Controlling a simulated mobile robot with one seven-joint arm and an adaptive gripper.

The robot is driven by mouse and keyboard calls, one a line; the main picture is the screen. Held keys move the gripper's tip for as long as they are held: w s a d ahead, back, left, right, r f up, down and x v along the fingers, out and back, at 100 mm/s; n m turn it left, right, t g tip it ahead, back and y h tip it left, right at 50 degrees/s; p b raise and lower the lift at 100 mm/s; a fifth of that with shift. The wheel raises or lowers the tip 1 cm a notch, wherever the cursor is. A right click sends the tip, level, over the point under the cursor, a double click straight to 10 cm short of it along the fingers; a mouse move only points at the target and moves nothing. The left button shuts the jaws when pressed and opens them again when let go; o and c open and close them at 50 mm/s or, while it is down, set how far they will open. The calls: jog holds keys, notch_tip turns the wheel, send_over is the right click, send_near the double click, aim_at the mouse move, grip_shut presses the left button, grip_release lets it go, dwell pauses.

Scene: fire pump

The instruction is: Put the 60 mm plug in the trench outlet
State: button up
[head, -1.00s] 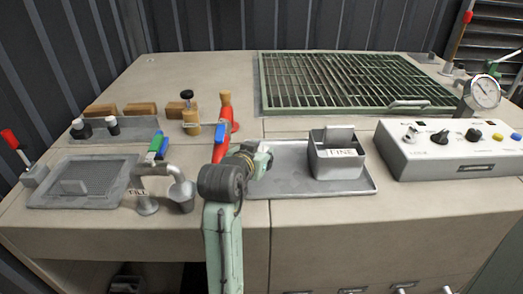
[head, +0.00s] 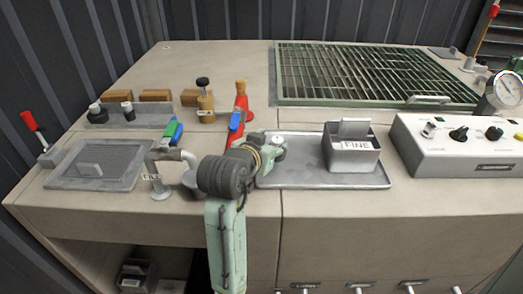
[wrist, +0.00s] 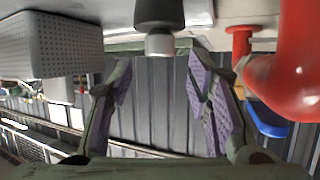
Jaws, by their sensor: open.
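My gripper (head: 274,150) is over the left end of the flat tray, its fingers open and empty. In the wrist view, which appears upside down, its two purple-padded fingers (wrist: 160,75) stand apart. A dark cylinder with a pale grey end (wrist: 159,28) shows ahead, between the finger directions. I cannot tell whether it is a plug. A small white-topped thing (head: 277,138) shows by my gripper in the head view. Two dark, pale-marked pieces (head: 97,112) (head: 127,111) stand on the left holder; their sizes are unreadable. No trench outlet can be made out; the green grating (head: 370,75) is at the back.
The box marked FINE (head: 352,156) stands on the flat tray (head: 300,178). A control box (head: 455,150) is to its right. The bench's back left is clear.

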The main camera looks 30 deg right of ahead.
jog(key=b+v, duration=0.3)
jog(key=v, duration=0.4)
jog(key=shift+s+a+b, duration=0.25)
jog(key=shift+a+b, duration=0.05)
jog(key=shift+b, duration=0.05)
jog(key=shift+r, duration=0.1)
